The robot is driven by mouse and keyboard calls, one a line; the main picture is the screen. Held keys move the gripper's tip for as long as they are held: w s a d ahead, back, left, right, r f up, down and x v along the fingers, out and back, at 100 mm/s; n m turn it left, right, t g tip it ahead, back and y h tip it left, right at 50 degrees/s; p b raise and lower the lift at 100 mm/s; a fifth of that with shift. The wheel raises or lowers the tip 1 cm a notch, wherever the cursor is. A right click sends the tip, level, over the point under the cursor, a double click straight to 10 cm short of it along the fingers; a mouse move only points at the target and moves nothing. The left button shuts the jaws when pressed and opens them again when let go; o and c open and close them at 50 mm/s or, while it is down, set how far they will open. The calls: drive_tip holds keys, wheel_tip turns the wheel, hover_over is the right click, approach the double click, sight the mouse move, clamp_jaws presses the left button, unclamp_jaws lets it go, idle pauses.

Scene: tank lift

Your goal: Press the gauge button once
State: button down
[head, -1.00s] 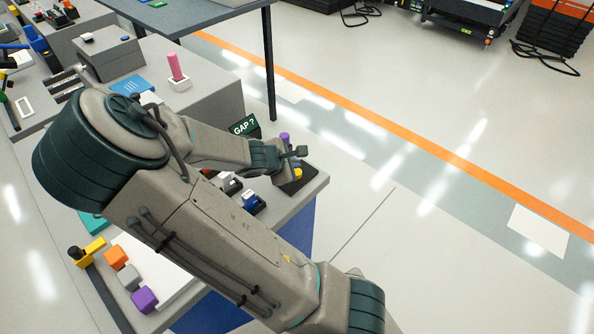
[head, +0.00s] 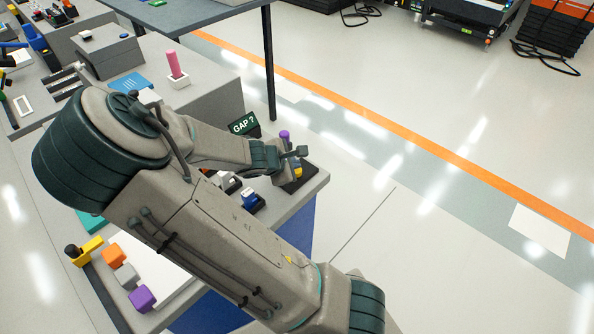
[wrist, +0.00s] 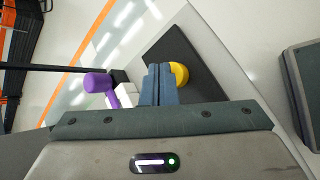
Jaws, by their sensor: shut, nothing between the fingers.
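A round yellow button (wrist: 181,76) sits on a dark plate (wrist: 200,62) in the wrist view. My gripper (wrist: 158,68) is shut and empty, with its blue-grey fingers over the button's left side, hiding part of it. I cannot tell whether the fingertips touch it. In the head view the yellow button (head: 298,173) shows only as a small patch below my gripper, at the bench's right end.
A purple knob (wrist: 97,83) with a white block stands left of the fingers. Blue and white blocks (head: 251,199) sit near the bench edge. A pink peg (head: 174,64) stands farther back. Open floor lies right of the bench.

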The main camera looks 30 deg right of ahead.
drive_tip(key=shift+f+b, duration=0.45)
idle(0.7)
drive_tip(key=shift+r, duration=0.1)
drive_tip(key=shift+r+p, duration=0.65)
drive_tip(key=shift+r, duration=0.1)
wheel_tip(320, 180, up, 5)
drive_tip(key=p, duration=0.4)
drive_tip(key=shift+r, duration=0.1)
idle(0.9)
